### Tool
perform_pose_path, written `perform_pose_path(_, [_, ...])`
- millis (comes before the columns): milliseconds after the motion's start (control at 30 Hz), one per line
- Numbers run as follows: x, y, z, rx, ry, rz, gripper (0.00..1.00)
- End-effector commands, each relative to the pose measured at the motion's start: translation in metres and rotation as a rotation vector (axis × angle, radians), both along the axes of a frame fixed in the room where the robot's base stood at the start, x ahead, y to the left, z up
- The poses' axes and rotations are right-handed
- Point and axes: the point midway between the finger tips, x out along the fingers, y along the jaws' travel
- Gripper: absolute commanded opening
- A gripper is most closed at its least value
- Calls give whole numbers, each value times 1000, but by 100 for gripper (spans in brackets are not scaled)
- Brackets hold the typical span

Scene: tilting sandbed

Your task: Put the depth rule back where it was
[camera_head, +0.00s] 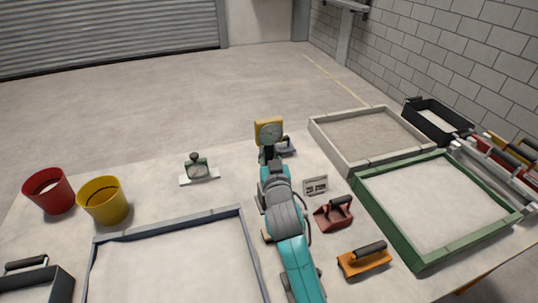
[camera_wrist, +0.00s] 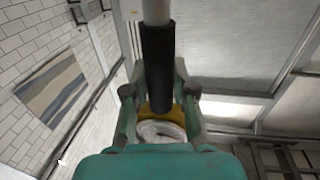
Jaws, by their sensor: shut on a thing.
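My gripper (camera_wrist: 158,100) is shut in the wrist view around a black cylindrical grip (camera_wrist: 157,65). A pale rod runs from this grip out of the top of the frame, and I take the two as the depth rule. A yellow part with a pale round face (camera_wrist: 162,131) shows behind the grip's lower end. In the head view a yellow block with a round face (camera_head: 268,131) stands at the end of my arm, above the table. I cannot tell whether it belongs to the held thing. The fingers are not clear there.
Left of my arm are a green dial gauge (camera_head: 197,167), a yellow bucket (camera_head: 104,201), a red bucket (camera_head: 49,191) and a blue-grey tray (camera_head: 170,226). At right are a white plate (camera_head: 316,185), a red tool (camera_head: 333,216), an orange float (camera_head: 364,260) and a green-framed tray (camera_head: 440,253).

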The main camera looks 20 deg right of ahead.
Motion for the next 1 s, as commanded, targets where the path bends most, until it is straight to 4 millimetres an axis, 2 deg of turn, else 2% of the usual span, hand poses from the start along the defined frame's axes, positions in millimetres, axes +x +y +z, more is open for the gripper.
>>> perform_pose_path(67, [0, 0, -7, 1, 0, 1, 3])
perform_pose_path(433, [0, 0, -10, 1, -2, 1, 3])
perform_pose_path(467, [0, 0, -10, 1, -1, 0, 30])
perform_pose_path(533, [0, 0, -10, 1, -1, 0, 48])
perform_pose_path(567, [0, 0, -10, 1, -1, 0, 50])
perform_pose_path(900, [0, 0, -7, 1, -2, 0, 50])
perform_pose_path(1000, [-8, 1, -8, 1, 0, 1, 50])
